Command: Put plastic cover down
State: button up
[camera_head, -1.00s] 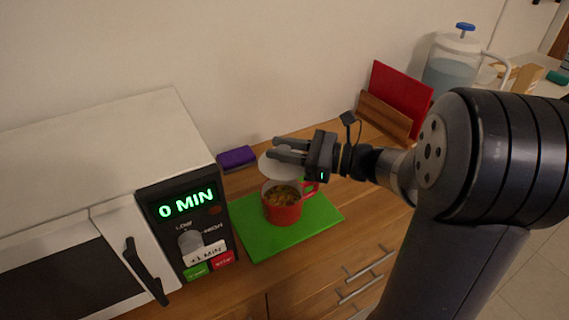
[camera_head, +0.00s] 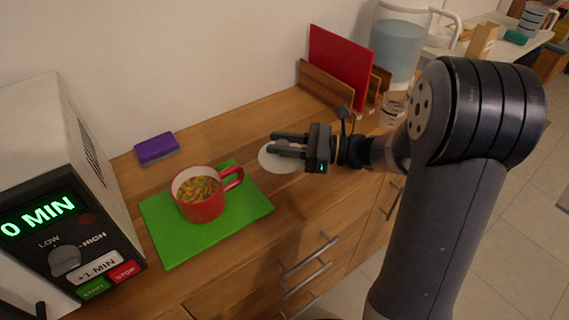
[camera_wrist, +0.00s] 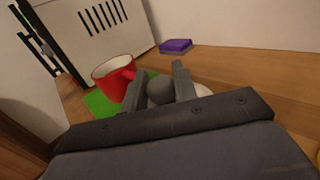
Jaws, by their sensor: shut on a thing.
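The plastic cover (camera_head: 277,161) is a pale round disc under my gripper's fingers in the head view, to the right of the red mug. My gripper (camera_head: 288,146) is shut on the cover's dark round knob (camera_wrist: 160,88), which shows between the fingers in the wrist view. The cover's pale rim (camera_wrist: 203,90) is partly hidden by the fingers. Whether the cover touches the counter or hangs just above it I cannot tell. The red mug (camera_head: 205,208) stands uncovered, with food in it, on the green board (camera_head: 160,243).
The wooden counter (camera_head: 240,125) is clear around the cover. A purple sponge (camera_head: 156,148) lies at the back left. A microwave (camera_head: 50,165) stands at the left. A rack with a red board (camera_head: 340,66) and a water pitcher (camera_head: 398,50) are at the back right.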

aim_at(282, 162)
jog(key=shift+f+b, duration=0.45)
jog(key=shift+f, duration=2.3)
jog(key=shift+f, duration=0.1)
jog(key=shift+f, duration=0.1)
jog(key=o, duration=1)
jog(key=shift+c, duration=0.2)
jog(key=shift+r, duration=0.2)
jog(key=d, duration=0.4)
jog(key=s+d, duration=0.1)
jog(key=d, duration=0.3)
jog(key=s+d, duration=0.1)
jog(key=d, duration=0.2)
jog(key=shift+s+d+p, duration=0.15)
jog(key=shift+d+p, duration=0.15)
jog(key=shift+d, duration=0.1)
